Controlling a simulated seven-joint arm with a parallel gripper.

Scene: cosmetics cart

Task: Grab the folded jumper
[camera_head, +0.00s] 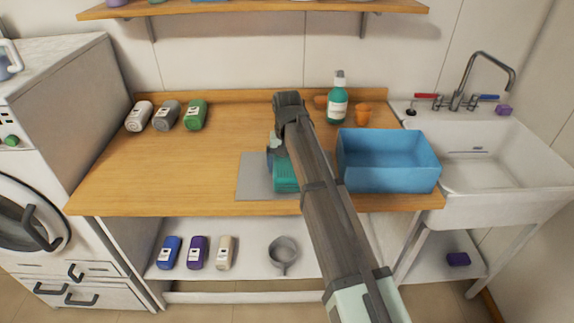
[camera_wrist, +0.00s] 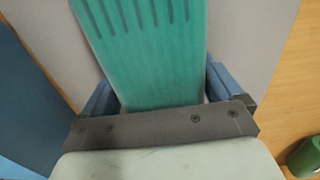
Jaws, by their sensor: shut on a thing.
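The folded jumper (camera_head: 286,176) is a teal bundle on a grey mat (camera_head: 252,178) near the front of the wooden counter. My arm hides part of it in the head view. In the wrist view the jumper (camera_wrist: 155,55) shows as a teal block with dark ribbed lines, running between the two blue fingers. My gripper (camera_wrist: 160,88) is shut on the jumper, with one finger at each side. In the head view my gripper (camera_head: 273,152) is largely hidden behind my arm. I cannot tell whether the jumper is lifted off the mat.
A blue open bin (camera_head: 388,178) stands close to the right of the jumper. A green pump bottle (camera_head: 338,103) and an orange cup (camera_head: 363,114) stand behind it. Three bottles (camera_head: 166,116) lie at the back left. The left part of the counter (camera_head: 160,165) is clear.

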